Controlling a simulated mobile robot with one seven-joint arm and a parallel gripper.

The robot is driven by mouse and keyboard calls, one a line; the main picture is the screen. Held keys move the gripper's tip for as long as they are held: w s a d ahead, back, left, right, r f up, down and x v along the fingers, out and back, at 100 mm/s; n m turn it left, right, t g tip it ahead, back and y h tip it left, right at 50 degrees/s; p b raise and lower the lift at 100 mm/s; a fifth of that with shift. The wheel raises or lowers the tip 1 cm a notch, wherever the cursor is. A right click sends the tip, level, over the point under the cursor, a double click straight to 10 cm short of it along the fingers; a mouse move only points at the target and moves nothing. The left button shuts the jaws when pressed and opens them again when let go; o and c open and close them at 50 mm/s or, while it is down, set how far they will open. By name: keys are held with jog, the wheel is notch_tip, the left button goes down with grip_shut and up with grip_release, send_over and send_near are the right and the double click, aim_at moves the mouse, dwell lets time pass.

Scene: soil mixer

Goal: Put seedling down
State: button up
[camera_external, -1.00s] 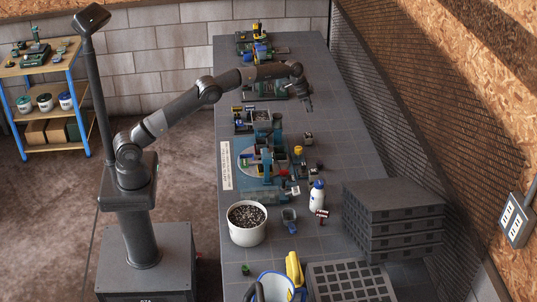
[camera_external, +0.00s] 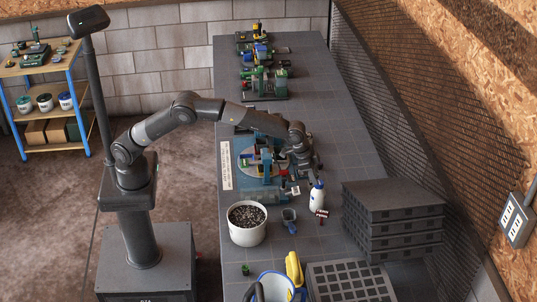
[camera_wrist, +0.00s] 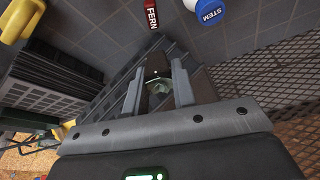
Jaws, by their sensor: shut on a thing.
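My gripper (camera_external: 306,165) is over the bench, at the right side of the round turntable of the blue mixer (camera_external: 246,163).
A white bucket of soil (camera_external: 247,227), a white bottle (camera_external: 317,197) and a red FERN label (camera_wrist: 151,14) stand nearby. Stacked dark trays (camera_external: 393,220) and a celled tray (camera_external: 350,282) are at the near right. Bench right of my gripper is clear.

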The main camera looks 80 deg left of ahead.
jog(key=s+d+m, duration=0.1)
jog(key=s+d, duration=2.6)
jog(key=s, duration=0.2)
send_over(275, 270)
jog(key=s, duration=0.1)
jog(key=shift+h, duration=0.3)
notch_tip(275, 270, down, 18)
jog(key=shift+s+a, duration=0.1)
jog(key=shift+a, duration=0.05)
jog(key=shift+f, duration=2)
jog(key=shift+f, duration=0.1)
jog(key=o, duration=1)
jog(key=shift+c, duration=0.2)
